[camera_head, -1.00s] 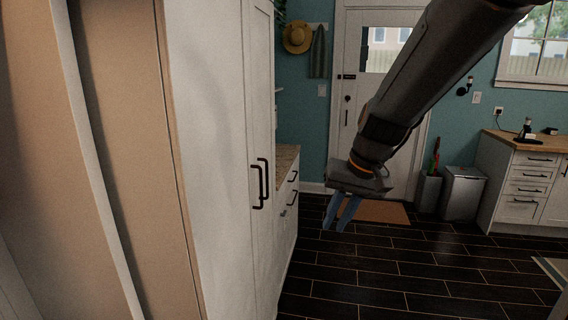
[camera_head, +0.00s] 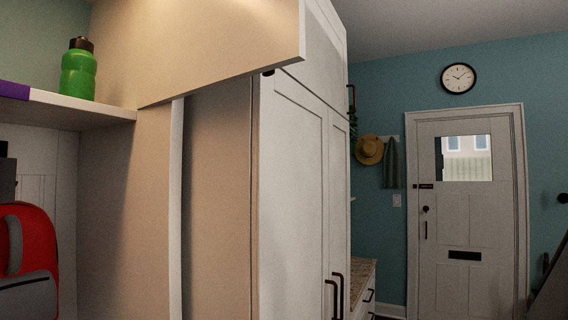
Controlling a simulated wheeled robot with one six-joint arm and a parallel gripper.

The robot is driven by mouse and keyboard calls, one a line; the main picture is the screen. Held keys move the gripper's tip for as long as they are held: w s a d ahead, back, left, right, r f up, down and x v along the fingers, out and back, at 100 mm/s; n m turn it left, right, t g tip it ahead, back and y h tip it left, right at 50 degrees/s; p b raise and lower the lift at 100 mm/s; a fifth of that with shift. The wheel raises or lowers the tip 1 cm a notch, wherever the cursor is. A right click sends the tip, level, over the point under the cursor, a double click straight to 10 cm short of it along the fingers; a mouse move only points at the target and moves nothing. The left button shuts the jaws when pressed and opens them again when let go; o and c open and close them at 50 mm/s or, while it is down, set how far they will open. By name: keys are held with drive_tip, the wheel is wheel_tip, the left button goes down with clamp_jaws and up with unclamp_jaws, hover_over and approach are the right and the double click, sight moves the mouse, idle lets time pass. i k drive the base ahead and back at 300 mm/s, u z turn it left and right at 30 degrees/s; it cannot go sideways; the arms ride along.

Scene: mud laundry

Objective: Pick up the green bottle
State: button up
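The green bottle (camera_head: 78,72) has a dark brown cap and stands upright on a white shelf (camera_head: 92,108) at the upper left. It stands near the shelf's right end, left of a beige panel. Nothing hides it from the front. My gripper is not in view now. Only a dark bit of what may be my arm shows at the lower right edge.
A purple item (camera_head: 14,90) lies on the shelf left of the bottle. A red and grey backpack (camera_head: 30,255) is below the shelf. A tall white cabinet (camera_head: 290,190) stands right of the niche. A white door (camera_head: 467,230) and a clock (camera_head: 458,78) are at the back.

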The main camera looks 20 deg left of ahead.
sight(79, 66)
drive_tip(key=z, duration=0.45)
drive_tip(key=i, duration=1.55)
drive_tip(key=u, duration=2.9)
